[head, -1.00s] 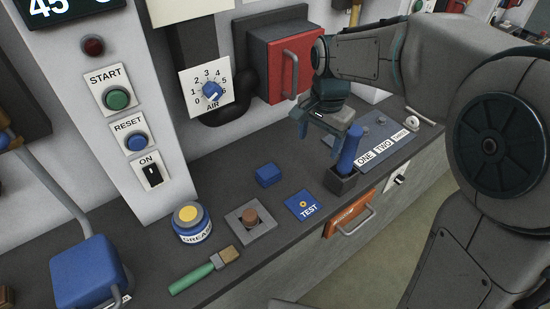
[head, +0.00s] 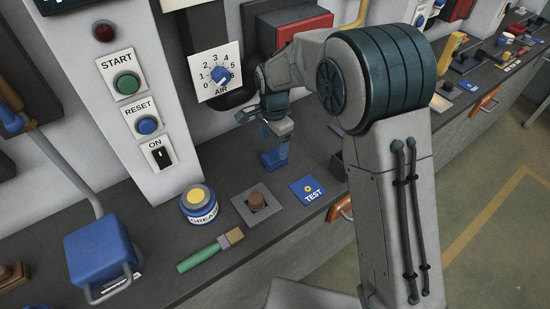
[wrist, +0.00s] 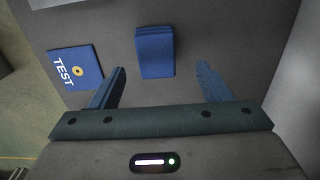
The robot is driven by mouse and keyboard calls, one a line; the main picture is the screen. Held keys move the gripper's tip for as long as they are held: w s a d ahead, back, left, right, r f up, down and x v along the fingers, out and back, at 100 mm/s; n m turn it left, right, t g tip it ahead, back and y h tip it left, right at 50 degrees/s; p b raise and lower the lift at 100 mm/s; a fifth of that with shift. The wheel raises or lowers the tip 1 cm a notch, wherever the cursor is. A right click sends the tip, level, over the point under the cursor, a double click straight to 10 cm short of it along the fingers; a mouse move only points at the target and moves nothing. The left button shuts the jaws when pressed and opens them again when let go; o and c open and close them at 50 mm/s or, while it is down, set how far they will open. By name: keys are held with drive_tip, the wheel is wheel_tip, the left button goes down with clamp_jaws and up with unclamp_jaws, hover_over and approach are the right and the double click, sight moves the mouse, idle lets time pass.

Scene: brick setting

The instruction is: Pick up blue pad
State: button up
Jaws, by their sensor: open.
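The blue pad (head: 271,162) is a small plain blue block lying on the dark grey bench top. It also shows in the wrist view (wrist: 155,54), top centre, in line with the gap between the fingers. My gripper (head: 275,142) has blue fingers and hangs over the pad, covering part of it in the head view. In the wrist view my gripper (wrist: 160,80) is open and empty, with one finger on each side. Whether the fingertips reach down beside the pad, I cannot tell.
A flat blue TEST plate (head: 308,189) lies close by on the bench. A red box (head: 301,30) is on the wall behind.

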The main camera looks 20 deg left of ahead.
sight(274, 156)
drive_tip(key=f, duration=0.2)
drive_tip(key=f+p, duration=0.1)
drive_tip(key=f, duration=0.2)
drive_tip(key=shift+s+d+f, duration=0.1)
drive_tip(key=shift+s+f, duration=0.2)
drive_tip(key=c, duration=1.1)
drive_tip(key=shift+c, duration=0.2)
wheel_tip(274, 156, up, 10)
drive_tip(key=shift+r+b, duration=0.1)
drive_tip(key=shift+b, duration=0.5)
drive_tip(key=o, duration=0.5)
drive_tip(key=c, duration=0.3)
drive_tip(key=shift+d, duration=0.15)
